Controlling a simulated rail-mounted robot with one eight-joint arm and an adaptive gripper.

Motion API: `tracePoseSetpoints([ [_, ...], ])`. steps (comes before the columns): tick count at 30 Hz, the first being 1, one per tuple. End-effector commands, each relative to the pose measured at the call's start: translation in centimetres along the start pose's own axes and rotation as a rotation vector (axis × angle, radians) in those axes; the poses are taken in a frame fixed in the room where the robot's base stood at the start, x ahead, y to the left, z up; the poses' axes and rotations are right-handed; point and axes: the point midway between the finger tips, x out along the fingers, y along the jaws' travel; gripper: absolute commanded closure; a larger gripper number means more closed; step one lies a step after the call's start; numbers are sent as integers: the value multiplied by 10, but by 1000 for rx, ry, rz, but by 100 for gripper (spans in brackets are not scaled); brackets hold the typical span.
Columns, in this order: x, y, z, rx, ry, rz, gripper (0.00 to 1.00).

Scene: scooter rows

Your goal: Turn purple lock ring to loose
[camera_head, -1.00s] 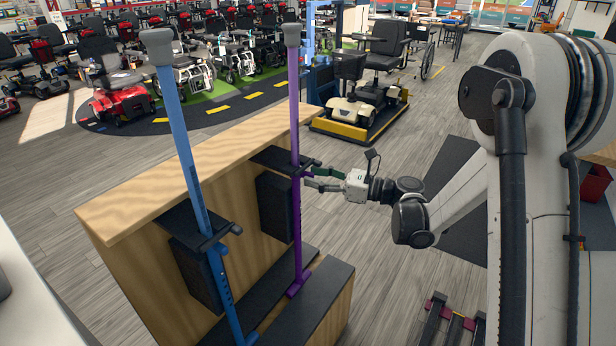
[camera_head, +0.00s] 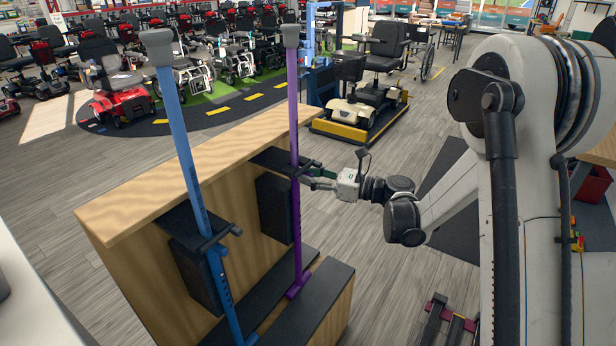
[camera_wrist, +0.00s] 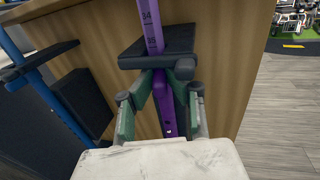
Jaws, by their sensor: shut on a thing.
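The purple cane (camera_head: 294,110) stands upright in a black bracket (camera_head: 270,160) on the wooden stand. Numbers are printed on its shaft (camera_wrist: 151,25) in the wrist view. My gripper (camera_head: 308,178) reaches in from the right, just below the bracket's bar. In the wrist view its green-padded fingers (camera_wrist: 163,84) lie on both sides of the purple lock ring (camera_wrist: 163,90) and are shut on it. The ring is partly hidden by the fingers and the bracket, and I cannot read any mark on it.
A blue cane (camera_head: 188,155) stands in a second bracket (camera_head: 185,222) to the left. The wooden stand (camera_head: 130,195) has a dark lower step (camera_head: 310,300) at its foot. Grey floor is open to the right, and a scooter (camera_head: 358,100) stands on a yellow-edged platform behind.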

Motion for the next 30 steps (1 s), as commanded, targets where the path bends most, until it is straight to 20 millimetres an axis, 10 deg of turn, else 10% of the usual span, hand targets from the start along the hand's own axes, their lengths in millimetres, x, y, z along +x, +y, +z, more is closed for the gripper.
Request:
tracePoseSetpoints([
  [30, 6, -20, -1, 0, 0, 567, 100],
])
